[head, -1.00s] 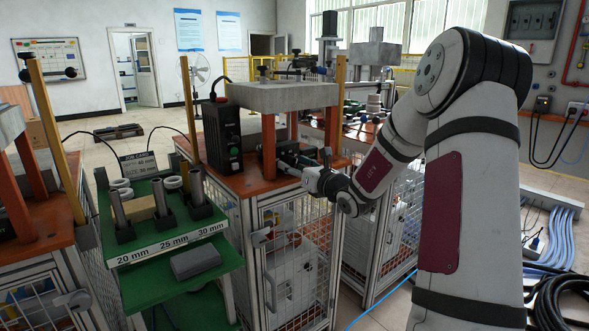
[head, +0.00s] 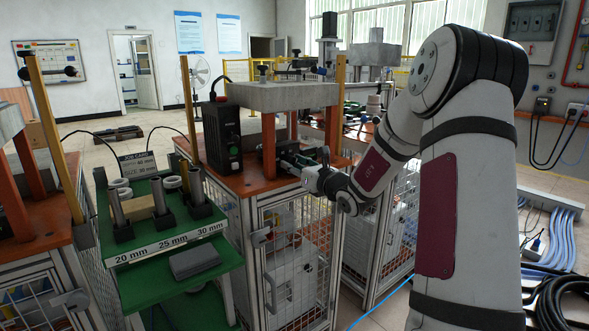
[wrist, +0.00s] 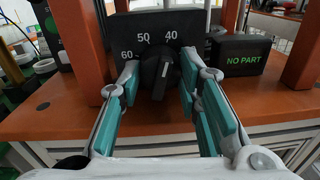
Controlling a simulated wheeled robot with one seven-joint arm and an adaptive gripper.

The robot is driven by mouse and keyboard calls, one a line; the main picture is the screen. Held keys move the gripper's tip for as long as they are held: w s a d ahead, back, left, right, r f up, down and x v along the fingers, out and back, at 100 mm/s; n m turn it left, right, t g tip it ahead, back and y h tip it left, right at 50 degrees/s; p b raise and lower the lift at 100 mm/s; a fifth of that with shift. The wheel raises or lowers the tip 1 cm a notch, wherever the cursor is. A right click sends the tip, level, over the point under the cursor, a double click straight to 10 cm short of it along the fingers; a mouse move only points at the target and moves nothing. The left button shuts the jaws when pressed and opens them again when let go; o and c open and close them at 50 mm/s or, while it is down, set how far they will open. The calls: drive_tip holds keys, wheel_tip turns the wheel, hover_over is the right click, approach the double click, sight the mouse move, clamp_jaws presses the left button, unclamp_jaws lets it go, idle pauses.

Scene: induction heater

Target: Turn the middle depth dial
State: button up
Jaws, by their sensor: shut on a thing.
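The depth dial is a round black knob (wrist: 159,76) on a dark panel (wrist: 133,24) marked 60, 50 and 40, at the upper middle of the wrist view. The dial is hidden there by my gripper and arm.
A black box reading NO PART (wrist: 240,56) stands right of the dial. Orange posts (wrist: 302,42) flank the panel. In the head view, a green stand (head: 160,261) with tubes and 20, 25 and 30 mm labels is left of the station. A dark control box (head: 222,137) stands on the station.

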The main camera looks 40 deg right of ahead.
drive_tip(key=n+b, duration=0.1)
drive_tip(key=b, duration=0.1)
drive_tip(key=n+b, duration=0.3)
drive_tip(key=b, duration=0.1)
drive_tip(key=shift+f+n, duration=0.25)
drive_tip(key=shift+n, duration=0.15)
drive_tip(key=n+b, duration=0.3)
drive_tip(key=b, duration=0.1)
drive_tip(key=shift+r, duration=0.1)
drive_tip(key=shift+r+b, duration=0.1)
drive_tip(key=shift+b, duration=0.3)
drive_tip(key=o, duration=1.1)
drive_tip(key=shift+o, duration=0.2)
drive_tip(key=shift+p, duration=0.55)
